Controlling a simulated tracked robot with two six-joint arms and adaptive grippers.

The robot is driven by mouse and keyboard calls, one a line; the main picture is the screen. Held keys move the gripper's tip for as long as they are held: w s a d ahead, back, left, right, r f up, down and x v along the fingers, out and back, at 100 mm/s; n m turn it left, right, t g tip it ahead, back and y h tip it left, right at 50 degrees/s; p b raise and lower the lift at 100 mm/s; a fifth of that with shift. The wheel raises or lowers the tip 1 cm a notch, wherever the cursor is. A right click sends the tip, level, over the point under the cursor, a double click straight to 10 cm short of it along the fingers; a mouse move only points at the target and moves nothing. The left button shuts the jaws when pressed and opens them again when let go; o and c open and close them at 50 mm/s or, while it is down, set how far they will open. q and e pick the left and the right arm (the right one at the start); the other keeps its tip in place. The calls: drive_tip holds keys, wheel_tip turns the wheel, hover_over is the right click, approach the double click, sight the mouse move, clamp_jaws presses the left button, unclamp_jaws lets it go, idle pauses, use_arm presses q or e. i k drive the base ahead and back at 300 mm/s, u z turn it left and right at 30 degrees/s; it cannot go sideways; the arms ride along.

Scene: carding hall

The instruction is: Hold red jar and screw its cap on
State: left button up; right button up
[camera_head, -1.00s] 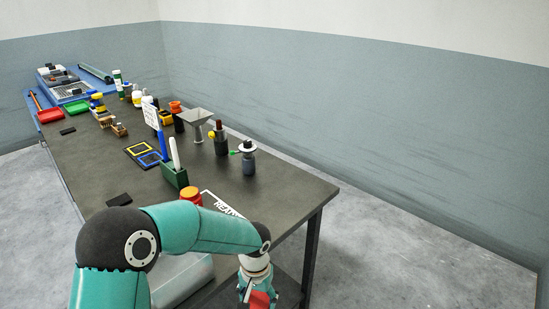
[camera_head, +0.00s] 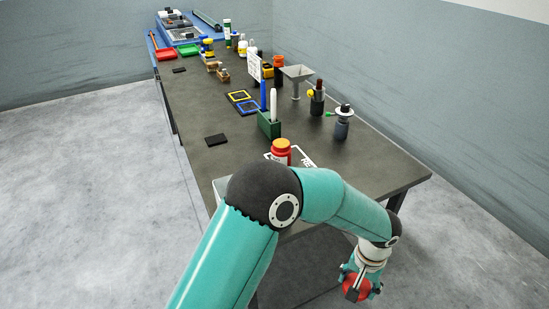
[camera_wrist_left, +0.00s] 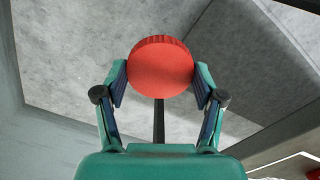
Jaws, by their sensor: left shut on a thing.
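The red jar (camera_head: 281,152) stands upright on the dark table near its front edge, with an orange-red top. It is just beyond my left arm, which hides part of the table in front of it. My left gripper (camera_head: 360,283) is beyond the table's near right edge, over the floor, away from the jar. It is shut on a round red cap (camera_head: 355,289) with a ribbed rim. In the left wrist view the cap (camera_wrist_left: 160,66) sits between the two fingertips of the gripper (camera_wrist_left: 160,84). My right gripper is not in view.
A green holder (camera_head: 269,125) with a white and a blue stick stands behind the jar. A grey funnel stand (camera_head: 297,76) and dark bottles (camera_head: 342,128) stand to the right. A black pad (camera_head: 216,140) lies left. The table's right front corner is clear.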

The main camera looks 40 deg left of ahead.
sight(280, 152)
drive_tip(key=z, duration=0.05)
drive_tip(key=k, duration=0.95)
drive_tip(key=z, duration=0.55)
drive_tip(key=i, duration=1.1)
drive_tip(key=u, duration=2.4)
